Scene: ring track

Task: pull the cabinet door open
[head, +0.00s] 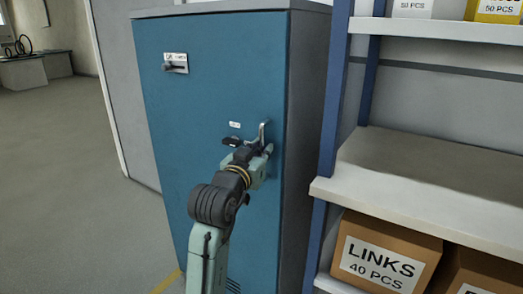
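The blue cabinet door (200,110) faces me and looks shut, flush with the cabinet's grey side. A silver handle (263,130) stands on its right part, with a small white label beside it. My gripper (250,146) is at the door, right at the handle's lower part. The gripper's own body hides where its fingers meet the handle, so I cannot tell whether they touch or grip it. A latch (175,66) with a dark knob and a small label sits near the door's upper left corner.
A shelf unit with a blue post (333,110) stands close on the cabinet's right. It holds a brown box labelled LINKS (385,258) and other boxes. Open grey floor (80,190) lies to the left, with a bench (25,72) far back.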

